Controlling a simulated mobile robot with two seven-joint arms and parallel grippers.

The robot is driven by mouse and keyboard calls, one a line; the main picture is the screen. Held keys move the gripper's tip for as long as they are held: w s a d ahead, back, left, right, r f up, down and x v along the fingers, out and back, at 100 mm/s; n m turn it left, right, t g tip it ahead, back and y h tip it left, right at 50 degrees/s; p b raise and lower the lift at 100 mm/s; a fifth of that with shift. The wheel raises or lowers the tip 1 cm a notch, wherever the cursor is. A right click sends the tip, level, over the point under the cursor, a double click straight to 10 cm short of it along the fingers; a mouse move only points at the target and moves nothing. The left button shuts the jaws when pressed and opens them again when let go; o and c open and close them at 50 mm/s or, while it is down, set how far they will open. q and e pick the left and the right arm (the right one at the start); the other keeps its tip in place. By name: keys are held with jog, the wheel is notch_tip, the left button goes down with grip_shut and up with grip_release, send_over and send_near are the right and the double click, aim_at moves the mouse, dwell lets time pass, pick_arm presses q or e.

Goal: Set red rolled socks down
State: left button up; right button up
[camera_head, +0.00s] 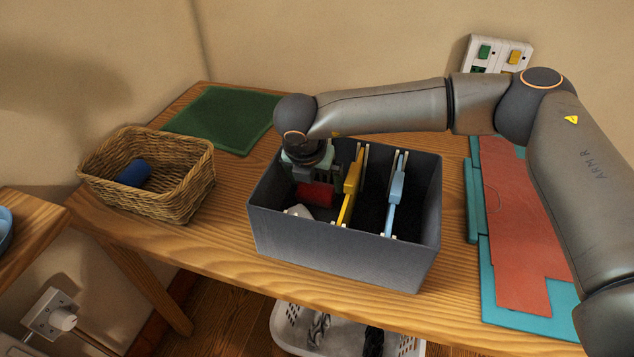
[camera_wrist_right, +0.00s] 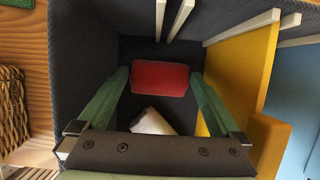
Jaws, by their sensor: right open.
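The red rolled socks (camera_head: 314,194) are in the left compartment of the grey bin (camera_head: 340,256), left of the yellow divider (camera_head: 350,186). They also show in the right wrist view (camera_wrist_right: 160,78) at the compartment's far end. My right gripper (camera_head: 314,178) reaches down into that compartment. Its green fingers are spread on either side of the red socks, with a gap visible at each end. A white roll (camera_head: 301,212) lies in the same compartment, nearer the front; it shows in the wrist view (camera_wrist_right: 153,121) too. My left gripper is not in view.
A blue divider (camera_head: 396,195) splits the rest of the bin. A wicker basket (camera_head: 185,197) with a blue roll (camera_head: 134,173) stands left. A green mat (camera_head: 224,119) lies behind; red and teal sheets (camera_head: 516,220) lie right. A white basket (camera_head: 340,337) is below.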

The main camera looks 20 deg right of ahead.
jog(key=v, duration=1)
